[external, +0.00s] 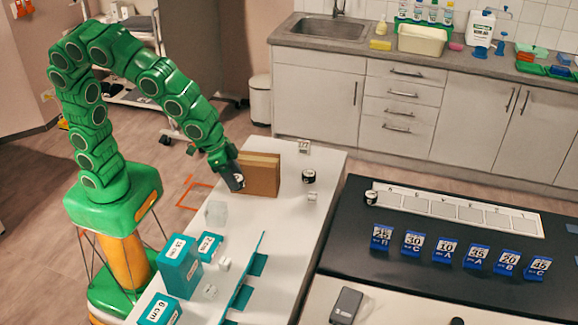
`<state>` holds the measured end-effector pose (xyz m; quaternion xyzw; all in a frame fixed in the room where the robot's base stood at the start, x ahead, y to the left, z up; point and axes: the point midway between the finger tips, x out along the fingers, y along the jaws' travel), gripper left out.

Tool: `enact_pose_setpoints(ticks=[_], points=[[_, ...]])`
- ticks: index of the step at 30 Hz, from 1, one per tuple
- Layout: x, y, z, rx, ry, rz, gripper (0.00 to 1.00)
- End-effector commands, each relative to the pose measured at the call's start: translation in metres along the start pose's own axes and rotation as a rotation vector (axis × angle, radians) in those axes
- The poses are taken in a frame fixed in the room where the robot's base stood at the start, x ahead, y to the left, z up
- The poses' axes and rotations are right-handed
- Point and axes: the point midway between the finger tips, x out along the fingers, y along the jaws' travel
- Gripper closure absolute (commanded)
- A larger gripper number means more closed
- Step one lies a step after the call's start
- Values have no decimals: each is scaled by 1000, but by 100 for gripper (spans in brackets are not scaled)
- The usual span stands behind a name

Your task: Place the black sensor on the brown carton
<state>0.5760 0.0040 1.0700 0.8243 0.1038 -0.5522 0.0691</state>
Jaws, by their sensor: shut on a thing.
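The brown carton (262,174) stands upright on the white table, near its far left edge. My gripper (238,183) is at the carton's left front side, low and close to it. It is shut on a small dark thing with a white patch, which looks like the black sensor (240,181). The fingers hide most of it. I cannot tell whether it touches the carton.
A black-and-white round piece (309,177) and small white blocks (312,196) stand right of the carton. A black bench (440,245) with blue labelled blocks is to the right.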

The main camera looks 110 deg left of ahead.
Motion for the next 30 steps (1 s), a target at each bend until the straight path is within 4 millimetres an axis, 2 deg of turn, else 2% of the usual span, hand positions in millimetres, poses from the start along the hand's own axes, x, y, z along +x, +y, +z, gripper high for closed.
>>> enact_pose_setpoints(ticks=[5, 14, 24, 30], points=[[-16, -14, 0, -4, 4, 2, 81], [-70, -64, 7, 3, 3, 8, 81], [-131, -114, 29, 26, 1, 16, 81], [-155, -131, 41, 41, 5, 19, 81]])
